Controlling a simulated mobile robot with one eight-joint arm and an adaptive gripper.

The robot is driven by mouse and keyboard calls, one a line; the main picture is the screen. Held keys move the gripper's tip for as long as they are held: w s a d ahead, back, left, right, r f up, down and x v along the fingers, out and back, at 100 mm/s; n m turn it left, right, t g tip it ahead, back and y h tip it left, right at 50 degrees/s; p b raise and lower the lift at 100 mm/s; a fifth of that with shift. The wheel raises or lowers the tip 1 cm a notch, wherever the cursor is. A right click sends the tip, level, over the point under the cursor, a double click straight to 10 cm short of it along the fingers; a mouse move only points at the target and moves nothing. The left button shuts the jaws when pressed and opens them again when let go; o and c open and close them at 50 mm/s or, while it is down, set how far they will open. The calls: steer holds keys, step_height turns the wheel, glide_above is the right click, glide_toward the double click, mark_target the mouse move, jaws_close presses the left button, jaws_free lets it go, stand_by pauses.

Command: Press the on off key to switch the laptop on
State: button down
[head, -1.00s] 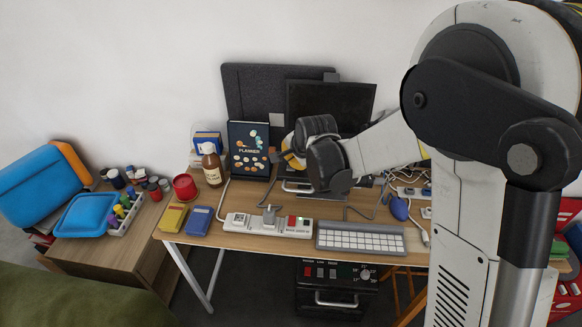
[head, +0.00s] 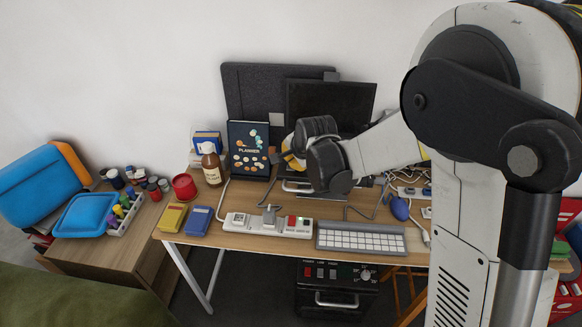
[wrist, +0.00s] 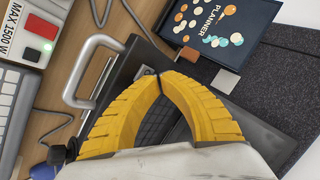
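The laptop stands open at the back of the desk, its dark screen (head: 352,98) upright behind my arm. In the wrist view, part of its black keyboard (wrist: 156,122) shows between my fingers, with the dark screen (wrist: 258,132) to the right. My gripper (head: 288,160) is over the laptop. In the wrist view its yellow fingers (wrist: 158,73) arch together with their tips meeting, and nothing is seen between them. I cannot make out the on off key; fingers and wrist hide much of the laptop. Whether the tips touch it I cannot tell.
A silver handle (wrist: 84,75) stands close beside the fingers. A planner (head: 248,148) and brown bottle (head: 212,170) stand left. A power strip (head: 250,226) and grey keyboard (head: 360,238) lie along the front edge. A blue mouse (head: 400,208) and cables lie right.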

stand_by(0.3)
steer(key=shift+r+p, duration=0.55)
steer(key=shift+r, duration=0.2)
steer(key=shift+r, duration=0.1)
step_height(320, 180, up, 5)
steer(key=p, duration=0.3)
steer(key=shift+p, duration=0.35)
